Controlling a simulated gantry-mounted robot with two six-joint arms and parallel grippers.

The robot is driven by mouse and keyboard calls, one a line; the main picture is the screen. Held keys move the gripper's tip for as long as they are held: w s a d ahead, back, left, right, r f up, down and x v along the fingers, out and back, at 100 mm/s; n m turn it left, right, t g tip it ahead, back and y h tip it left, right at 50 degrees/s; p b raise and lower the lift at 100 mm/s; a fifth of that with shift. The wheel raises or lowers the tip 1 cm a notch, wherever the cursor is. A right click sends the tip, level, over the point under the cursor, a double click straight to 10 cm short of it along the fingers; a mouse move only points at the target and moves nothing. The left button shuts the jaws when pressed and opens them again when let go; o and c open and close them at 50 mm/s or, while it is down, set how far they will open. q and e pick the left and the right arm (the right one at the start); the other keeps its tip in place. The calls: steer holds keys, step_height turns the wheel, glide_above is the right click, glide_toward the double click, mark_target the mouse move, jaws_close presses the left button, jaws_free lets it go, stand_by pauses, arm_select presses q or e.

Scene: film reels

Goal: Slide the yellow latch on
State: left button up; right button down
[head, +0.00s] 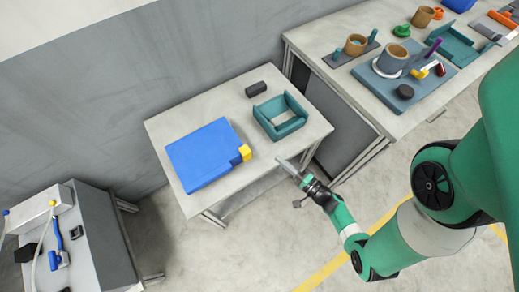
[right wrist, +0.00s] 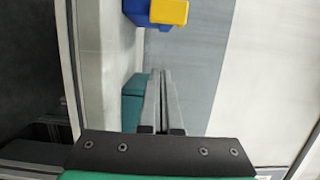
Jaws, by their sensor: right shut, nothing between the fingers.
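The yellow latch (head: 245,153) sits at the right edge of the flat blue case (head: 203,155), which lies on the small middle table. In the right wrist view the latch (right wrist: 170,12) is at the top, beside a corner of the blue case (right wrist: 136,11). My right gripper (head: 281,162) is shut and empty, at the table's right front edge. It is to the right of the latch, slightly lower in the picture, and apart from it. Its fingers (right wrist: 158,75) point toward the latch in the wrist view. My left gripper is not in view.
An open teal tray (head: 299,122) stands behind the gripper on the same table, with a black block (head: 256,89) behind it. A bench (head: 345,79) with several parts and tools is at the upper right. A grey cabinet (head: 97,237) is at the lower left.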

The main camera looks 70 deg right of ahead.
mark_target(245, 153)
steer(key=b+x, duration=0.1)
steer(key=x, duration=0.2)
steer(key=b+x, duration=0.1)
steer(key=x, duration=0.2)
steer(key=shift+a+f, duration=0.1)
steer(key=shift+f, duration=0.1)
steer(key=shift+w+a+b, duration=0.55)
steer(key=shift+w+b, duration=0.3)
steer(key=shift+w, duration=0.05)
steer(key=shift+w+a+r, duration=0.15)
steer(key=shift+w+a, duration=0.1)
steer(key=shift+a, duration=0.3)
steer(key=shift+w+a, duration=0.3)
